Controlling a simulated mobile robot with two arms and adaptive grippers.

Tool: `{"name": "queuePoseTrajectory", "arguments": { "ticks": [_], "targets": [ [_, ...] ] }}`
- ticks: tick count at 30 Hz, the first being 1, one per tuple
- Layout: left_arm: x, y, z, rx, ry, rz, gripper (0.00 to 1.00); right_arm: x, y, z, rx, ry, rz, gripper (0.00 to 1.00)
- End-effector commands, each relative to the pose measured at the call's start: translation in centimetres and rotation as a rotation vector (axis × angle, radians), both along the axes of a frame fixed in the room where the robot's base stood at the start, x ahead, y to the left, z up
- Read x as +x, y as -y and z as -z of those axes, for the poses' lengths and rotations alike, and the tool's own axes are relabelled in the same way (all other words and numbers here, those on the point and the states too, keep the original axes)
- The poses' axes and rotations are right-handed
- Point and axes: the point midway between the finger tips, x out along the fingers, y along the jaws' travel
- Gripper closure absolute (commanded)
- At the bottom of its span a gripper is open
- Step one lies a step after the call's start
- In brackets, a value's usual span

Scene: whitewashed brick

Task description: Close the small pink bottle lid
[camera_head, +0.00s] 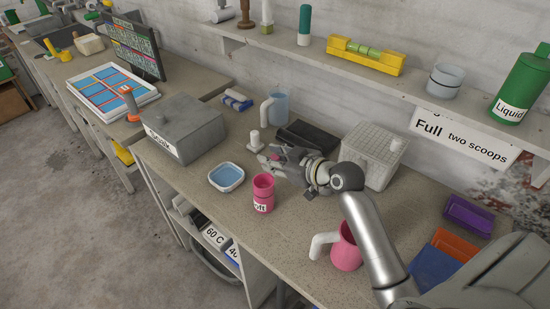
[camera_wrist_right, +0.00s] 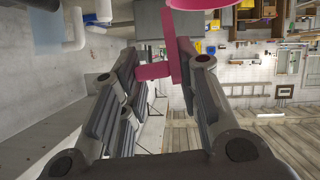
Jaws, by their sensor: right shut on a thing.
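The small pink bottle (camera_head: 263,199) stands upright on the counter, its top open and its white label partly readable. My right gripper (camera_head: 271,158) is above and behind the bottle. It is shut on the pink lid, of which only a little pink (camera_head: 274,157) shows at the fingertips in the head view. In the right wrist view the lid (camera_wrist_right: 153,71) sits between the fingers (camera_wrist_right: 160,55), its flat disc seen edge-on and tilted. A pink rim at the top edge (camera_wrist_right: 205,3) looks like part of the bottle. The lid is apart from the bottle. My left gripper is not in view.
A blue-filled tray (camera_head: 227,188) lies left of the bottle. A grey box (camera_head: 188,130), a blue jug (camera_head: 279,108), a black tray (camera_head: 305,138) and a white basket (camera_head: 366,170) stand behind. A pink jug (camera_head: 346,252) is at front right. The counter's front edge is close.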

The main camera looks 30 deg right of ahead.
Motion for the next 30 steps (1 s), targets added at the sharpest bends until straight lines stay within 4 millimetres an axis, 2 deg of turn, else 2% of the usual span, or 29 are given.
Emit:
{"name": "queuePoseTrajectory", "arguments": {
  "ticks": [11, 12, 15, 25, 30],
  "targets": [
    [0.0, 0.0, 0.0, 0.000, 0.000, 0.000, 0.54, 0.0, 0.0, -0.1, -0.003, 0.004, 0.000, 0.94],
    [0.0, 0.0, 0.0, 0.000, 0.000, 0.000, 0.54, 0.0, 0.0, -0.1, -0.003, 0.004, 0.000, 0.65],
    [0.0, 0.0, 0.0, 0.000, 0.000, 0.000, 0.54, 0.0, 0.0, -0.1, -0.002, 0.004, 0.000, 0.54],
    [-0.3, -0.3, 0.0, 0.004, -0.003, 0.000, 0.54, -0.1, 0.0, -0.1, -0.003, 0.003, 0.000, 0.54],
    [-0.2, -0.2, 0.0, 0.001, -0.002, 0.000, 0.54, -1.6, 0.6, -0.7, -0.007, 0.003, 0.001, 0.54]
  ]
}}
